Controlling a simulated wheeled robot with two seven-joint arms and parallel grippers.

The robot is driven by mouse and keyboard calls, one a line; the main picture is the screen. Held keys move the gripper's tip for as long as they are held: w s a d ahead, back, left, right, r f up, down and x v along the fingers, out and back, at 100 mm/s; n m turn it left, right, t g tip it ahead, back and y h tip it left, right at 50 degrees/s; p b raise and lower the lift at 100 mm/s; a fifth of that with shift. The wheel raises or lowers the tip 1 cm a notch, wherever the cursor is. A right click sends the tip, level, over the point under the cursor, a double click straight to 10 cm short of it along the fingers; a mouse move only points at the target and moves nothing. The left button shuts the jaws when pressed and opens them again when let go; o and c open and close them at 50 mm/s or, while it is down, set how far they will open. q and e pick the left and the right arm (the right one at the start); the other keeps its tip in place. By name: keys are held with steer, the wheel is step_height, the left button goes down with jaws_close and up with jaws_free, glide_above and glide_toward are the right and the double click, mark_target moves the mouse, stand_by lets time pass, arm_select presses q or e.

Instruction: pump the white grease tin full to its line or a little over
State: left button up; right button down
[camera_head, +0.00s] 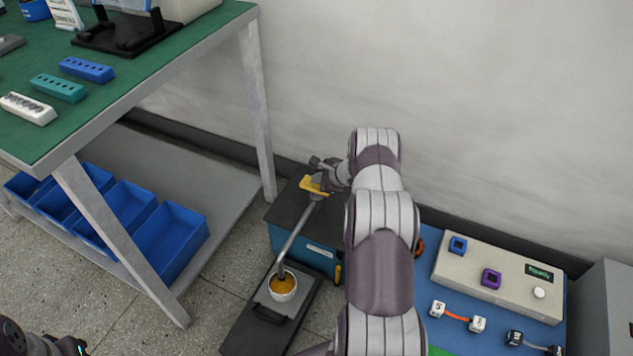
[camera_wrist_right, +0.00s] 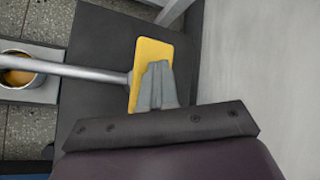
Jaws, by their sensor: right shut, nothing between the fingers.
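The white grease tin (camera_head: 284,296) stands on a dark low platform (camera_head: 240,335), with yellow-orange grease inside. The end of a grey metal pipe (camera_head: 297,238) reaches down into it. I cannot make out the fill line. The pipe's upper end meets a yellow plate (camera_head: 313,184) over a black-topped blue box (camera_head: 290,208). My right gripper (camera_head: 324,172) is at this plate. In the right wrist view its shut, empty fingers (camera_wrist_right: 157,86) overlap the yellow plate (camera_wrist_right: 150,50); I cannot tell whether they touch. The tin (camera_wrist_right: 36,64) shows at left there. Only a dark part of my left arm shows at lower left.
A green-topped workbench (camera_head: 190,52) stands at left, with blue bins (camera_head: 182,238) on its lower shelf. A beige panel (camera_head: 470,273) with coloured blocks lies on a blue surface at right. A wall closes the back. My right arm covers the middle.

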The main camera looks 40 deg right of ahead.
steer(key=shift+r, duration=0.55)
steer(key=shift+r, duration=0.1)
steer(key=shift+r+p, duration=1.9)
steer(key=shift+r, duration=0.6)
steer(key=shift+f, duration=0.1)
